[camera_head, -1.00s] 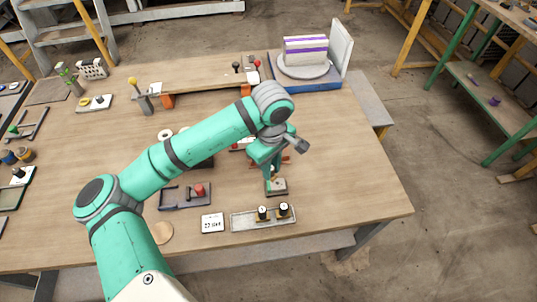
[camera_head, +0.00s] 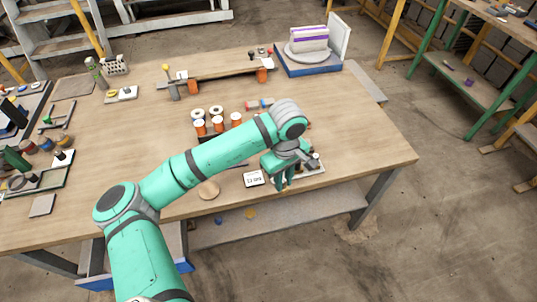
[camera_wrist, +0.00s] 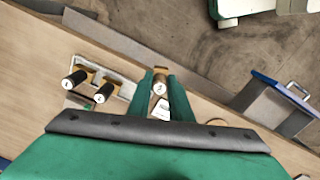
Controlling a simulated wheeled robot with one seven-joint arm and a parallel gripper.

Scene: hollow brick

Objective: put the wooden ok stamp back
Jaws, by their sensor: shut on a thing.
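My gripper (camera_wrist: 161,88) is shut on a stamp, whose tan, marked top (camera_wrist: 159,88) shows between the green fingers in the wrist view. Its lower part is hidden. The pale tray (camera_wrist: 115,78) lies under and beside the fingers, with its empty-looking end nearest them. Two black-handled stamps with white tops, one (camera_wrist: 73,80) and another (camera_wrist: 101,94), stand in the tray's other end. In the head view, my gripper (camera_head: 284,181) is over the left end of the tray (camera_head: 318,172), and my arm hides most of the stamps. I cannot tell the held stamp's height.
A white date card (camera_head: 254,179) lies just left of the gripper. A round wooden disc (camera_head: 208,189) is farther left. Orange spools (camera_head: 217,124) stand behind my arm. An open blue-fronted drawer (camera_wrist: 266,104) shows beyond the table edge in the wrist view.

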